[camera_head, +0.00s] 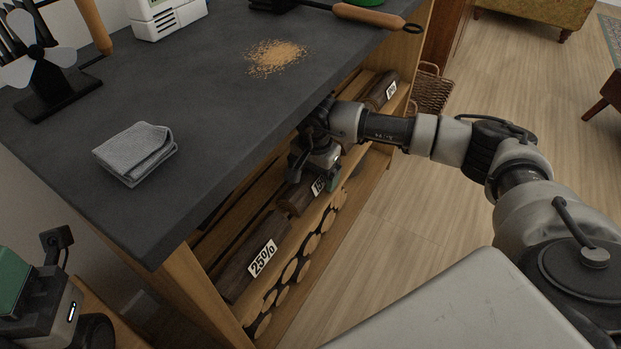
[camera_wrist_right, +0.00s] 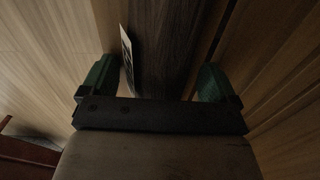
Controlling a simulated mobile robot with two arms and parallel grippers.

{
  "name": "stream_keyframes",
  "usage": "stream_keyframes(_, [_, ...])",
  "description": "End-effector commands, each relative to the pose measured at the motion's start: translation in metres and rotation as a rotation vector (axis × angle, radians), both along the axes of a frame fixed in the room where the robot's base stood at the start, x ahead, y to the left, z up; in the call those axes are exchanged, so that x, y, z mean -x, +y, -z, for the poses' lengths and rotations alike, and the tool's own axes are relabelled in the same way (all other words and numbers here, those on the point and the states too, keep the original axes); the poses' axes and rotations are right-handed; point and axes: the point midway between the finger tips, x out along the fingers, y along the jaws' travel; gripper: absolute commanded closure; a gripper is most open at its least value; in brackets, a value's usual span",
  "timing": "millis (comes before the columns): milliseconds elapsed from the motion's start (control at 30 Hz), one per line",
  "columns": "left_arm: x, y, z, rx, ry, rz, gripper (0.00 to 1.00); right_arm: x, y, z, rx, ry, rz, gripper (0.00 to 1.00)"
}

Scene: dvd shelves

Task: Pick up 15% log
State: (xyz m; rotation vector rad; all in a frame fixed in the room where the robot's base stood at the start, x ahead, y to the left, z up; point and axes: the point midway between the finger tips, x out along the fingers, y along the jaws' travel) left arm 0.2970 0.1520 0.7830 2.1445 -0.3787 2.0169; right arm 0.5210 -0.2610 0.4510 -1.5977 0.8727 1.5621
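The 15% log (camera_head: 295,199) is a dark log with a white label, lying on the shelf under the dark counter, its label partly hidden by my right gripper (camera_head: 318,158). In the right wrist view, the log (camera_wrist_right: 163,45) runs between the green fingertips of my right gripper (camera_wrist_right: 155,80). The fingers are spread, one on each side of the log, and I see no clear grip on it. My left gripper (camera_head: 40,300) is partly in view at the lower left, away from the shelf, and its fingers cannot be made out.
A log labelled 25% (camera_head: 248,268) lies nearer on the same shelf, and another labelled log (camera_head: 382,90) lies farther along. Cut round logs (camera_head: 290,270) are stacked below. The counter (camera_head: 215,110) overhangs the shelf and holds a grey cloth (camera_head: 135,152) and crumbs (camera_head: 275,57).

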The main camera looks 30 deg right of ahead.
Motion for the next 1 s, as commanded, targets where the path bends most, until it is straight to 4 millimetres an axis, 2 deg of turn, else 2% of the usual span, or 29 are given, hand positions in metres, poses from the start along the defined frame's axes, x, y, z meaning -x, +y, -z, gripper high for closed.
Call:
stream_keyframes(33, [0.0,0.0,0.0,0.0,0.0,0.0,0.57,0.0,0.0,0.0,0.0,0.0,0.0,0.18])
stream_keyframes(367, [0.0,0.0,0.0,0.0,0.0,0.0,0.57,0.0,0.0,0.0,0.0,0.0,0.0,0.68])
stream_keyframes(733, [0.0,0.0,-0.004,0.002,-0.002,0.001,0.57,0.0,0.0,-0.007,-0.001,-0.001,0.0,0.68])
stream_keyframes(833, [0.002,0.001,-0.006,0.004,0.001,0.002,0.57,0.0,0.0,-0.016,-0.001,-0.001,0.001,0.68])
stream_keyframes(1000, [0.005,0.002,0.006,0.004,0.068,0.003,0.57,-0.001,0.0,-0.04,-0.001,-0.004,0.0,0.68])
